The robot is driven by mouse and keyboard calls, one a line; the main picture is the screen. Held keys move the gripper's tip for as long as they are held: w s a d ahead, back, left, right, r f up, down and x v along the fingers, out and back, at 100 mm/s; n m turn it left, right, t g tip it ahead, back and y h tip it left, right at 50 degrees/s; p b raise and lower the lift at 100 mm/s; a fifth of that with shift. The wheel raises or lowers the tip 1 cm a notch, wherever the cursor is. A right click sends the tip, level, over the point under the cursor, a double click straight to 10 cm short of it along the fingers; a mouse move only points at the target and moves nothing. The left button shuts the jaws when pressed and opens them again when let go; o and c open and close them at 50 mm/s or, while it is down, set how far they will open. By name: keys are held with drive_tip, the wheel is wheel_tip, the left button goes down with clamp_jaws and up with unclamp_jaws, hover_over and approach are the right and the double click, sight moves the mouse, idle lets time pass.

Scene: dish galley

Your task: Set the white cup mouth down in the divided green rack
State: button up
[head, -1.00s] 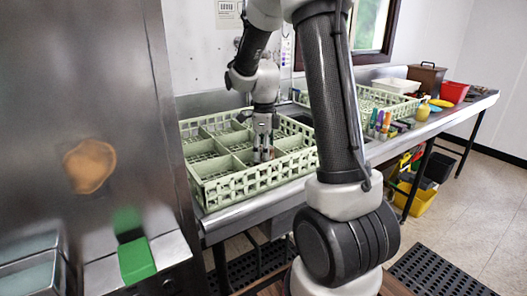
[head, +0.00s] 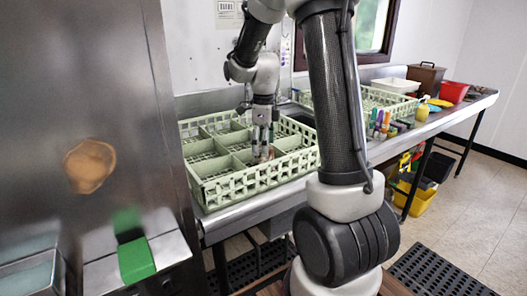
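The divided green rack (head: 232,188) stands on the steel counter at the left, its pale green lattice walls and inner dividers in view. My gripper (head: 262,153) points straight down into a middle compartment of this rack. Its fingertips are low, between the dividers. I cannot make out the white cup; it may be hidden by the gripper or the rack walls. A small brownish patch shows at the fingertips, too small to identify. Whether the fingers are open or shut cannot be told at this size.
A second green rack (head: 391,104) stands farther right, partly behind my arm. Near it are several coloured upright items, a yellow bottle (head: 422,112), a white tub (head: 396,85), a brown box (head: 427,78) and a red container (head: 453,92). A steel cabinet (head: 95,95) closes off the left.

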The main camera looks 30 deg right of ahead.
drive_tip(key=s+a+r+n+t, duration=0.1)
drive_tip(key=s+r+n, duration=0.2)
drive_tip(key=r, duration=0.4)
drive_tip(key=s+a+r+n, duration=0.1)
drive_tip(key=s+r+n, duration=0.2)
drive_tip(key=r, duration=0.3)
drive_tip(key=s+a+n+t, duration=0.3)
drive_tip(key=s+n, duration=1.4)
drive_tip(key=n, duration=0.3)
drive_tip(key=shift+s+f+n, duration=0.25)
drive_tip(key=shift+s+n, duration=0.05)
drive_tip(key=shift+s, duration=0.05)
